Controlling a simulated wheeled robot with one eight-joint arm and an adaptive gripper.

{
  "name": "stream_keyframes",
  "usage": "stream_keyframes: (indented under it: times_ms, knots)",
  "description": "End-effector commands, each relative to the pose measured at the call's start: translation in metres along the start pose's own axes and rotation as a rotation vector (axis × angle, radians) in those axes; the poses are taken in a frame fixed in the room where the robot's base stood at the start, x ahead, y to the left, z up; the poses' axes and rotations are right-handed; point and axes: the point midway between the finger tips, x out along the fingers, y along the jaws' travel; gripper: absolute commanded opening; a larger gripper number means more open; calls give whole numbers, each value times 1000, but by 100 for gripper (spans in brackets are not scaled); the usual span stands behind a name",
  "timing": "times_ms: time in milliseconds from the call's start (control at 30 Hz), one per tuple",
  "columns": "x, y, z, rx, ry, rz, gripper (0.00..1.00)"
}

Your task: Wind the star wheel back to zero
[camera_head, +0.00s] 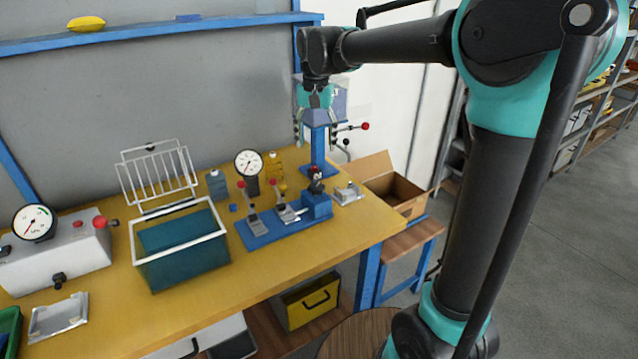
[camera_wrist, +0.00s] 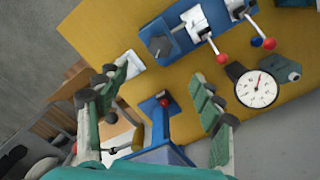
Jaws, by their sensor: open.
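A blue bench press (camera_head: 317,150) stands at the back right of the bench; its blue column also shows in the wrist view (camera_wrist: 160,124). Thin spokes with a red ball (camera_head: 365,126) and a black ball stick out to its right; they look like the star wheel (camera_head: 348,128). Its hub is not clear, and I cannot read any zero mark. My gripper (camera_head: 316,131) points down at the press head, which it partly covers. In the wrist view my gripper (camera_wrist: 163,76) has its fingers wide apart, with nothing seen between the tips.
A blue clamp fixture (camera_head: 268,229) with red-knobbed levers stands in front of the press. A dial gauge (camera_head: 249,163), a teal tank (camera_head: 182,252) and a wire basket (camera_head: 157,176) are further left. A cardboard box (camera_head: 397,198) lies right of the bench. A blue shelf (camera_head: 150,36) runs above.

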Motion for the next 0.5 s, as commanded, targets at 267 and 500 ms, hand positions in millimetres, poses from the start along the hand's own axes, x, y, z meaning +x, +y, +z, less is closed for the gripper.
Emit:
stream_keyframes:
  times_ms: [267,500]
  knots:
    - [57,0,0,0,1,0,67]
    - [103,0,-1,-1,1,0,67]
